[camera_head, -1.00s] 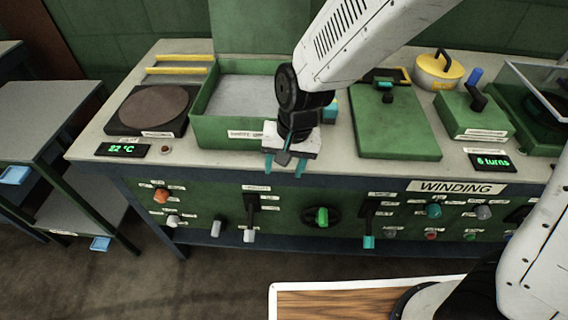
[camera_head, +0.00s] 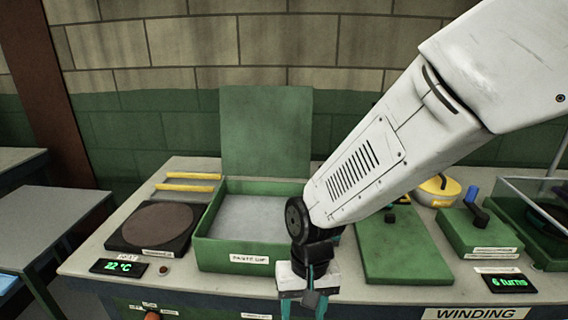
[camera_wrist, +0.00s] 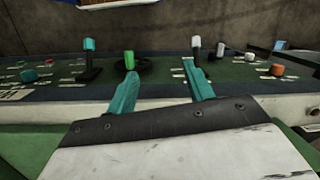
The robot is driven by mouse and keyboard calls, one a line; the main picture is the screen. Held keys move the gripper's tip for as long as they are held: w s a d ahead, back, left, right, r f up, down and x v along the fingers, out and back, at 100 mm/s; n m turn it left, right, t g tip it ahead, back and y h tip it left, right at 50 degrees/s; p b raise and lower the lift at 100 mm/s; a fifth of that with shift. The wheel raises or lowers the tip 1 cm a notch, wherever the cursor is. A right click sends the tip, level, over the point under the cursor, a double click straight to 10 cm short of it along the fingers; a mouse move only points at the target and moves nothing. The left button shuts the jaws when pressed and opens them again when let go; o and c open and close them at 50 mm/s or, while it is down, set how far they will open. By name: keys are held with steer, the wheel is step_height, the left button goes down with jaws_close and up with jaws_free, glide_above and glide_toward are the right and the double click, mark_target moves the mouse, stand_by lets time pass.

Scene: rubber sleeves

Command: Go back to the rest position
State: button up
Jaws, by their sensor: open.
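My gripper (camera_head: 302,304) hangs in front of the bench's front edge, just right of the green open box labelled as a paste dip (camera_head: 214,253). Its two teal fingers are apart with nothing between them. In the wrist view the open fingers of my gripper (camera_wrist: 163,90) point toward the green control panel (camera_wrist: 150,72) with its knobs and levers. The white arm comes in from the upper right and hides part of the bench behind it.
A hot plate (camera_head: 152,226) with a 22 °C display (camera_head: 118,267) is at the left. A raised green lid (camera_head: 265,135) stands behind the box.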

steer(key=s+d+r+t, duration=0.1)
steer(key=s+d+r, duration=0.4)
steer(key=d+r, duration=0.4)
steer(key=s+d+r+m+t, duration=0.1)
steer(key=s+d+r, duration=0.5)
steer(key=d, duration=0.8)
steer(key=shift+r+m+t+h, duration=0.3)
steer(key=shift+r+t, duration=0.2)
steer(key=shift+r, duration=1.3)
steer(key=shift+s, duration=0.1)
